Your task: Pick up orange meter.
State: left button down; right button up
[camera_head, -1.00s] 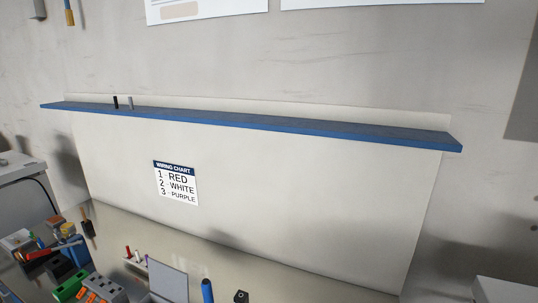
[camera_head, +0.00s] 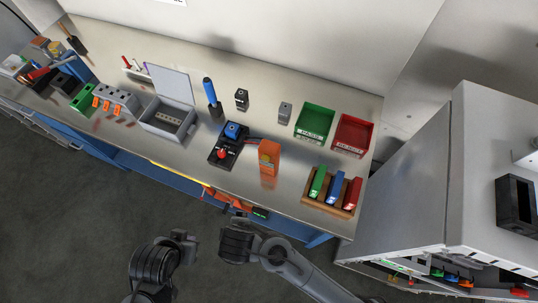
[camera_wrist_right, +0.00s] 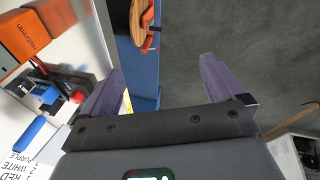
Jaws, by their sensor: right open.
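The orange meter (camera_head: 268,157) stands upright on the bench near its front edge in the head view. It also shows at the upper left of the right wrist view (camera_wrist_right: 22,36), cut off by the frame. My right gripper (camera_head: 238,240) is in front of the bench, below and apart from the meter. In the right wrist view its purple fingers (camera_wrist_right: 163,70) are spread with nothing between them. My left gripper (camera_head: 186,242) is to the left of the right one, away from the bench; its fingers are too unclear to read.
A black device with a red button (camera_head: 222,152) is left of the meter. A wooden rack (camera_head: 314,203) with coloured blocks is to its right. Green (camera_head: 315,122) and red (camera_head: 353,134) bins stand behind. An open grey box (camera_head: 167,120) is farther left. A grey cabinet (camera_head: 400,180) stands right.

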notch_tip(320, 180, down, 2)
jog(key=a+n+t+h, duration=0.2)
jog(key=a+n, duration=0.1)
jog(key=n, duration=0.3)
jog(key=n+t+h+p, duration=0.3)
jog(key=n+t+h, duration=0.1)
jog(key=n+t, duration=0.4)
send_near(267, 170)
jog(key=shift+w+a+f+n+g, duration=0.1)
jog(key=shift+w+f+n+g, duration=0.15)
jog(key=shift+w+n+g, duration=0.2)
jog(key=shift+n+t, duration=0.25)
jog(key=b+x, duration=0.4)
jog(key=x, duration=0.1)
jog(key=shift+w+d+b, duration=0.4)
jog(key=shift+w+d, duration=0.1)
jog(key=shift+w, duration=0.2)
jog(key=b+x, duration=0.3)
jog(key=shift+w+f, duration=0.2)
jog(key=shift+w+d+f+b, duration=0.1)
jog(key=shift+w+d+b, duration=0.2)
jog(key=shift+w+b, duration=0.45)
jog(key=shift+s, duration=0.1)
jog(key=c, duration=1.4)
